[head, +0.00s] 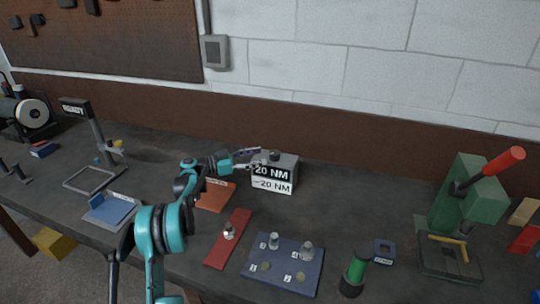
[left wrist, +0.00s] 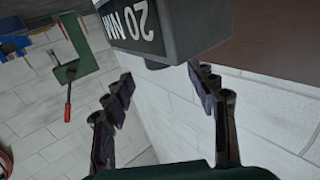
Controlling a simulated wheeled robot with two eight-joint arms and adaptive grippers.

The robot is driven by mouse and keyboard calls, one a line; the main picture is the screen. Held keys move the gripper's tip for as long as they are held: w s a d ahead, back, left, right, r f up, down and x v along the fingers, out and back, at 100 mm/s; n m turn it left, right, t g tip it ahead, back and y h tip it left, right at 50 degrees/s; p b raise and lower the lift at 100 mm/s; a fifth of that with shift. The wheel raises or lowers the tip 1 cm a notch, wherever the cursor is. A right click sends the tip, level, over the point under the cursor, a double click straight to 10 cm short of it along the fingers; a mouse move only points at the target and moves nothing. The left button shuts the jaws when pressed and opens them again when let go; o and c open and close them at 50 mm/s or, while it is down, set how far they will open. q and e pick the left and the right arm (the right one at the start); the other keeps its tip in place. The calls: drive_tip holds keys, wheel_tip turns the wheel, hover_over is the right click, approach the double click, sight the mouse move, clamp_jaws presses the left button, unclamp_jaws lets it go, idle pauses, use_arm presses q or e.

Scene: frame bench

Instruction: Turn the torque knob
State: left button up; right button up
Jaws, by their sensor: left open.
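The torque box (head: 272,186) is a grey block with "20 NM" on a black panel and "20 NM" on a white panel on its front. A small dark knob (head: 274,155) sits on its top. My left gripper (head: 256,158) is open and empty, just left of the knob at the height of the box top. In the left wrist view, the box (left wrist: 185,35) appears upside down beyond my open fingers (left wrist: 160,90). A dark piece that looks like the knob (left wrist: 156,63) shows at its edge, between the fingers' directions and apart from them. My right gripper is not in view.
An orange plate (head: 214,197) lies left of the box. A red strip (head: 224,250) and a blue board (head: 258,287) with metal pieces lie in front. A green cylinder (head: 357,268) and a green press with red handle (head: 468,200) stand right. Bench right of the box is clear.

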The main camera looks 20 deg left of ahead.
use_arm(q)
drive_tip(key=shift+v, duration=2.4)
drive_tip(key=s+d+r+n+g+y, duration=0.2)
drive_tip(key=s+d+n+y, duration=0.1)
drive_tip(key=s+d, duration=0.45)
drive_tip(key=s+d+r+n+g+y, duration=0.2)
drive_tip(key=s+d+n+y, duration=0.15)
drive_tip(key=s+d, duration=0.45)
drive_tip(key=s+f+n+y, duration=0.2)
drive_tip(key=s+f+y, duration=0.2)
drive_tip(key=s, duration=0.8)
drive_tip(key=s+f+n+y, duration=0.2)
drive_tip(key=s+f+y, duration=0.2)
drive_tip(key=s, duration=0.9)
drive_tip(key=shift+s+d+f+t, duration=0.15)
drive_tip(key=shift+d+f+t, duration=0.1)
drive_tip(key=shift+f+t, duration=0.15)
